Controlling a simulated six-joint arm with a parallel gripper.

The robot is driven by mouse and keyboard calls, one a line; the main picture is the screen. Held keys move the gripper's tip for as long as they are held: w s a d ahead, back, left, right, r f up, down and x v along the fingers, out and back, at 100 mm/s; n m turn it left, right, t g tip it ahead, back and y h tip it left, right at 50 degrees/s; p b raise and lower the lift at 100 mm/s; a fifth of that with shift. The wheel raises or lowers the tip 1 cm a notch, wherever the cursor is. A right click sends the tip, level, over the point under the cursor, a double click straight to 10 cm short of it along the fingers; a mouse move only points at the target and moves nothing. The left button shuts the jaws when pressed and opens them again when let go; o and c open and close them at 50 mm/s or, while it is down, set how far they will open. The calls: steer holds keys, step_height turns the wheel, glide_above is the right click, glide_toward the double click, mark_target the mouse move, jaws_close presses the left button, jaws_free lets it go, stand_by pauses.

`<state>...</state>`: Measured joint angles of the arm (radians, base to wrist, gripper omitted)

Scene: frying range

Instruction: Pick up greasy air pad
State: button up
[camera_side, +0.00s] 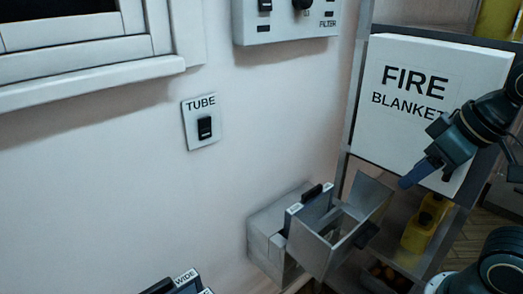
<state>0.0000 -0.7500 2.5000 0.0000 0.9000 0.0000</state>
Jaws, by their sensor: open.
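My gripper (420,173), with blue fingers, is at the right, in front of the white fire blanket box. It points down and to the left, open, with nothing seen between its fingers. Below and left of it, a grey metal housing (267,240) sits against the wall. An open-topped grey metal holder (362,203) juts out to its right, apart from my gripper. A flat piece with a black grip (311,193) stands between them.
The fire blanket box (390,75) hangs on a metal rack. A TUBE switch (203,122) and a FILTER panel (285,30) are on the wall. A black item labelled WIDE (180,284) is at the bottom edge.

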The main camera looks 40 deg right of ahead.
steer(key=shift+w, duration=0.1)
steer(key=m+g, duration=0.6)
steer(key=m, duration=1.2)
glide_above(312, 190)
step_height(312, 190, down, 16)
step_height(312, 190, down, 8)
steer(key=shift+r, duration=0.25)
steer(key=shift+f, duration=0.45)
